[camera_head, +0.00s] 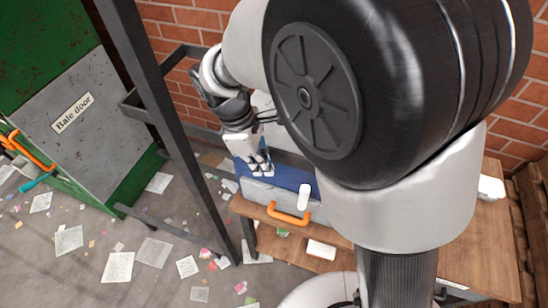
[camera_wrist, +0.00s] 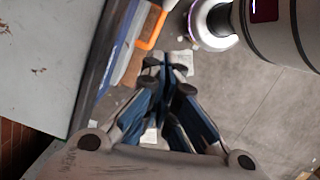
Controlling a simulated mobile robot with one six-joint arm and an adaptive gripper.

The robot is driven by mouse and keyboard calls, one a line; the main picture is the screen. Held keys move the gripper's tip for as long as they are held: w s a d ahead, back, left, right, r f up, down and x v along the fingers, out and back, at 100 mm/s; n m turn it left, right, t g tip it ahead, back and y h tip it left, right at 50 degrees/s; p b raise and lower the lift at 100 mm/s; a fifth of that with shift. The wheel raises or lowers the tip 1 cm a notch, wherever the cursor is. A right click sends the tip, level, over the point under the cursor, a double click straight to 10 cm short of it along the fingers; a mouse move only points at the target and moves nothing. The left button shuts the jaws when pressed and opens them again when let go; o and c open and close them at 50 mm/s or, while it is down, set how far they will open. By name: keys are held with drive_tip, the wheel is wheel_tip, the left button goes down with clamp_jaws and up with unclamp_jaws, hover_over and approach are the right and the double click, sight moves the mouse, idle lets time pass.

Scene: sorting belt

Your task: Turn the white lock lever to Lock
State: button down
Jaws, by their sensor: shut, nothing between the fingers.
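Any Lock marking is too small to read. My gripper (camera_head: 262,170) is shut and empty. In the head view it is over the left part of the case, left of and behind the lever; whether it touches the case I cannot tell. In the wrist view the closed fingertips (camera_wrist: 166,62) show beside a pale block (camera_wrist: 182,58), with the orange handle (camera_wrist: 154,24) beyond. I cannot tell whether that block is the lever.
A dark metal frame (camera_head: 165,110) stands close on the left. A green machine with a grey bale door (camera_head: 85,105) is farther left. Paper scraps litter the floor.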

sight(306, 191)
drive_tip(key=d+f+b, duration=0.3)
drive_tip(key=d+f, duration=0.3)
drive_tip(key=f, duration=0.2)
drive_tip(key=shift+s+f, duration=0.3)
drive_tip(key=shift+s, duration=0.1)
drive_tip(key=shift+d+r, duration=0.1)
drive_tip(key=shift+s+d+r+y, duration=0.15)
drive_tip(key=shift+d+y, duration=0.1)
drive_tip(key=shift+y, duration=0.15)
